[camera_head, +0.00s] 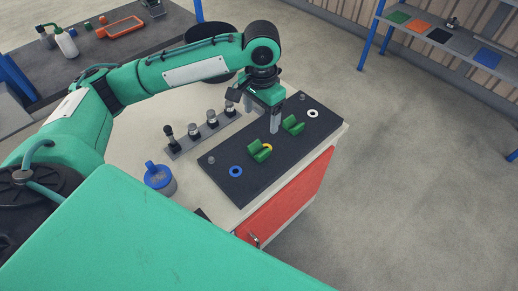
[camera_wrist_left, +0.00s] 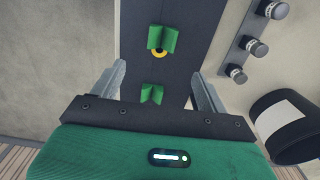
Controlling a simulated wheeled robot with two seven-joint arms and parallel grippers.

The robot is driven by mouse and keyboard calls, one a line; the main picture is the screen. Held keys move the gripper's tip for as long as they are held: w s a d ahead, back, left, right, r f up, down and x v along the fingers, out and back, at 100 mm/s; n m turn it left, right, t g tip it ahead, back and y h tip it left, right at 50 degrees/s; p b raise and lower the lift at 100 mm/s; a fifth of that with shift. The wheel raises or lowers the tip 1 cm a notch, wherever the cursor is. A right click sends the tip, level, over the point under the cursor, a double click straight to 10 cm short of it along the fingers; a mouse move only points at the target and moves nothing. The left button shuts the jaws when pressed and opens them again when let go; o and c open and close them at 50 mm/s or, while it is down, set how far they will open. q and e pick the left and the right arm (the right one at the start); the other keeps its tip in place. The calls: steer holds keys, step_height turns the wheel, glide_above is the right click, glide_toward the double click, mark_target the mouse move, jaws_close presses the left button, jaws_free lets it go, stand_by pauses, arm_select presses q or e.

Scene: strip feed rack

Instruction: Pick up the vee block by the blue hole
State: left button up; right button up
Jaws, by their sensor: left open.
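A black board (camera_head: 222,184) lies on the bench with a blue-ringed hole (camera_head: 236,171) near its front-left end. One green vee block (camera_head: 260,152) sits beside the yellow-ringed hole (camera_head: 268,147), the closest block to the blue hole. A second green vee block (camera_head: 293,124) sits further back, towards the white-ringed hole (camera_head: 313,113). My left gripper (camera_head: 274,125) is open and empty above the board, near both blocks. In the left wrist view, the yellow-hole block (camera_wrist_left: 163,39) lies ahead of the fingers and the second block (camera_wrist_left: 151,94) between them. The blue hole is outside that view.
A grey strip with several dark-and-silver knobs (camera_head: 196,133) stands left of the board. A blue-lidded pot (camera_head: 160,180) is at the bench's left. Two small grey pegs stand on the board. A red panel (camera_head: 290,196) covers the bench side. Open floor lies right.

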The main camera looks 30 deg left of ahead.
arm_select(q)
glide_above(257, 153)
steer(key=f, duration=0.8)
steer(key=shift+w+d, duration=0.35)
steer(key=f, duration=0.4)
steer(key=shift+s+a, duration=0.35)
steer(key=shift+s, duration=0.05)
steer(key=shift+f+b, duration=0.3)
steer(key=shift+f, duration=0.35)
steer(key=c, duration=1.2)
arm_select(e)
steer(key=shift+w+a+r, duration=0.3)
steer(key=shift+w+r, duration=0.45)
steer(key=shift+w, duration=0.05)
arm_select(q)
steer(key=shift+o, duration=0.2)
steer(key=shift+r, duration=0.1)
